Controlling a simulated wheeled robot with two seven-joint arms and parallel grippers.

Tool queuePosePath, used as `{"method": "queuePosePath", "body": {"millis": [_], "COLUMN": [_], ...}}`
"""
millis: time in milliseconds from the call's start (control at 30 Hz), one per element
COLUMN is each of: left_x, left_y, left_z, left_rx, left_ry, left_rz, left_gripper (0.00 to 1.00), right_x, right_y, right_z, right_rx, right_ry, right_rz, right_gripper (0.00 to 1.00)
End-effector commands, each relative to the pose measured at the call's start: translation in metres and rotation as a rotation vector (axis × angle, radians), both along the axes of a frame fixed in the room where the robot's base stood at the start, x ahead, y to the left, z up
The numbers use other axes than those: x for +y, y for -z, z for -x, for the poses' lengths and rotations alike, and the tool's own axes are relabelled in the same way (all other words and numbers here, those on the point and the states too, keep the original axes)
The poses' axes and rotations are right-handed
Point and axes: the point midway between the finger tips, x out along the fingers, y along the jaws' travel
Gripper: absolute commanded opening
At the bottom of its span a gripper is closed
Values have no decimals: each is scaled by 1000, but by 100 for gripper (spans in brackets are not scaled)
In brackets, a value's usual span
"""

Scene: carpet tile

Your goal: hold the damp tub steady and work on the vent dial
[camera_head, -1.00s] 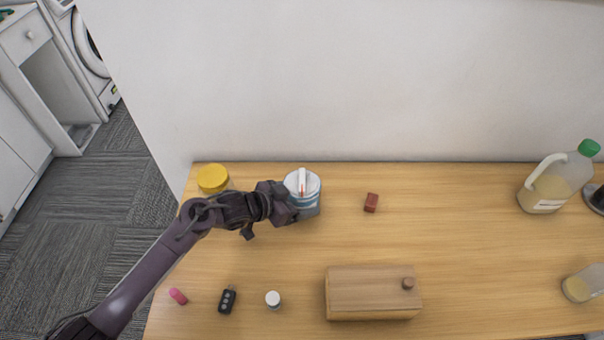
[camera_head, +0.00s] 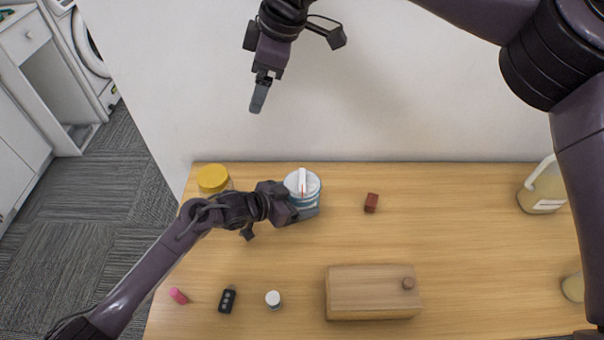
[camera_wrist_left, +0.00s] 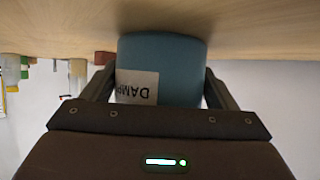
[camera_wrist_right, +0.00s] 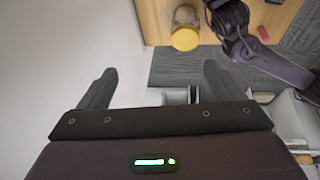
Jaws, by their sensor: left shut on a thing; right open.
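The damp tub (camera_head: 309,201) is a blue tub with a white top, upright near the back edge of the table. Its vent dial (camera_head: 302,182) is a white bar on the lid with a red mark at its front end. The left wrist view shows the tub (camera_wrist_left: 182,62) with a label reading "DAMP", partly hidden. My left gripper (camera_head: 306,212) is shut on the tub's body, one finger on each side. My right gripper (camera_head: 259,97) is open and empty, raised above and behind the tub. In its wrist view the fingers (camera_wrist_right: 155,88) are spread.
A yellow-lidded jar (camera_head: 213,180) stands left of the tub, a red-brown block (camera_head: 371,203) right. A wooden box (camera_head: 375,292) lies in front. A pink item (camera_head: 178,296), black remote (camera_head: 227,299) and white-capped bottle (camera_head: 273,299) lie front left. A jug (camera_head: 543,192) stands right.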

Motion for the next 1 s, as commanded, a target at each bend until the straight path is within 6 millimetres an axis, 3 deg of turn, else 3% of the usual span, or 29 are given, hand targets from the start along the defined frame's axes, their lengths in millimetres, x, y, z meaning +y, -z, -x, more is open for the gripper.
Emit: {"method": "queuePosePath", "body": {"millis": [33, 100, 200, 400, 1000], "left_x": [1, 1, 1, 1, 0], "left_y": [1, 1, 1, 1, 1], "left_z": [0, 0, 0, 0, 0], "left_rx": [2, 2, 2, 2, 2], "left_ry": [-1, -1, -1, -1, 0], "left_rz": [-2, -2, -2, -2, -2], "left_gripper": [67, 67, 67, 67, 67], "right_x": [-12, -30, -51, -70, -70], "right_y": [30, 61, 92, 119, 221], "right_z": [6, 12, 21, 28, 28], "right_rx": [33, 72, 114, 150, 150], "right_ry": [-9, -16, -25, -31, -29], "right_rz": [79, 172, 269, 349, 350], "right_gripper": [87, 87, 87, 87, 87]}}
